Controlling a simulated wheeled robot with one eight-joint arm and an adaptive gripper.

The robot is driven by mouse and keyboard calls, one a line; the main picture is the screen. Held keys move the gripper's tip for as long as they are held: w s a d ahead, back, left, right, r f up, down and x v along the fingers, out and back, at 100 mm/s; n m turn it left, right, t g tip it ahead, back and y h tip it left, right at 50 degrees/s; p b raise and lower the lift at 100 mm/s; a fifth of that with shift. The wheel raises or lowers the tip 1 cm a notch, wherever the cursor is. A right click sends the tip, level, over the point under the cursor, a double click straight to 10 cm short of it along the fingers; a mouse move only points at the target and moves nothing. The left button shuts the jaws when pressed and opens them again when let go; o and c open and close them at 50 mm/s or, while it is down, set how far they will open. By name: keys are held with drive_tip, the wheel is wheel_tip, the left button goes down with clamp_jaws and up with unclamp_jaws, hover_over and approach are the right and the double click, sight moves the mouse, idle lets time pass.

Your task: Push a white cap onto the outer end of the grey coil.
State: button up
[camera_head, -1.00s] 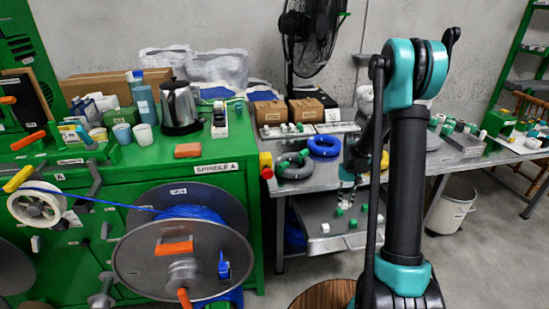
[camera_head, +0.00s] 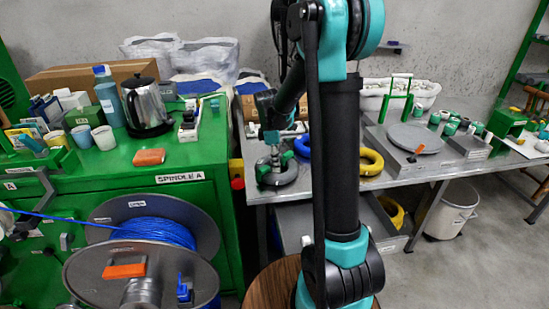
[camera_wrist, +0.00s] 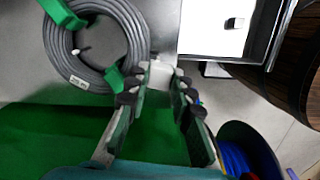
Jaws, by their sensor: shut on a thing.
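The grey coil (camera_head: 283,181) lies on the metal table beyond the green bench, partly behind my arm. In the wrist view the coil (camera_wrist: 66,58) is at the upper left, bound with green clips (camera_wrist: 112,78). My gripper (camera_wrist: 160,84) is shut on a white cap (camera_wrist: 161,71), which shows between the fingertips just right of the coil's lower edge. Whether cap and coil touch is unclear. In the head view my gripper (camera_head: 272,141) is above the coil; the cap cannot be made out there. The coil's outer end is not clearly seen.
The green bench (camera_head: 200,157) with a steel kettle (camera_head: 146,105) and a spool of blue cable (camera_head: 158,232) stands at left. A yellow coil (camera_head: 372,161) and a grey disc (camera_head: 415,138) lie to the right on the table. A white bin (camera_head: 452,208) stands on the floor.

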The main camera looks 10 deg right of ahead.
hover_over(277, 182)
drive_tip(key=shift+w+a+f, duration=0.1)
drive_tip(key=shift+a+f, duration=0.05)
drive_tip(key=shift+f, duration=2.4)
drive_tip(key=shift+f, duration=1.05)
idle(1.3)
drive_tip(key=o, duration=1)
drive_tip(key=shift+r, duration=3.5)
